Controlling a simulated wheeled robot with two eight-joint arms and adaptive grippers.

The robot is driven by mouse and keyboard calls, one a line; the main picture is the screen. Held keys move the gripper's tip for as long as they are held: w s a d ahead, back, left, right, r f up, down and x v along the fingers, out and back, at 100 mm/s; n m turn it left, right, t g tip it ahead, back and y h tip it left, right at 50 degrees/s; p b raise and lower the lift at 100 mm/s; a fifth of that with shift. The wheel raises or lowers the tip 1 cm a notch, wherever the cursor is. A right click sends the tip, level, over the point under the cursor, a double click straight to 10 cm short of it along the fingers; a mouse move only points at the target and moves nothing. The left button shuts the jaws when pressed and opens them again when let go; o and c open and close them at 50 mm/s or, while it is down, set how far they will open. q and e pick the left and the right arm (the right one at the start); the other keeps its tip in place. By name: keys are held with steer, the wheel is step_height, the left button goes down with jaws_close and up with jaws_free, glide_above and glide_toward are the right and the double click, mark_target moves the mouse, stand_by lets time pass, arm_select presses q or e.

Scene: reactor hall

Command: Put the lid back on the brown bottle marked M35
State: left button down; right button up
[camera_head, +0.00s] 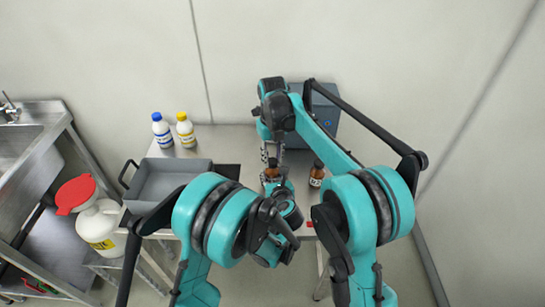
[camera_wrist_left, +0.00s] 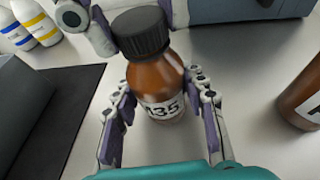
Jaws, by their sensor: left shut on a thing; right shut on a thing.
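The brown bottle (camera_wrist_left: 158,78) stands upright on the table, with "35" readable on its white label in the left wrist view. It also shows in the head view (camera_head: 271,173), mostly covered by my arms. My left gripper (camera_wrist_left: 160,88) is shut around the bottle's body. The black ribbed lid (camera_wrist_left: 140,31) sits on the bottle's mouth; I cannot tell whether it is screwed tight. My right gripper (camera_head: 270,155) comes down from above and is shut on the lid. Its fingers show beside the lid in the left wrist view (camera_wrist_left: 92,24).
A second brown bottle (camera_head: 317,174) stands close to the right. A grey tray (camera_head: 150,203) and a dark mat (camera_head: 229,171) lie left. Blue-capped (camera_head: 162,131) and yellow-capped (camera_head: 185,130) bottles stand at the back left. A blue-grey box (camera_head: 325,113) is behind.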

steer(key=o, duration=0.7)
steer(key=shift+r, duration=2.3)
steer(key=shift+c, duration=0.6)
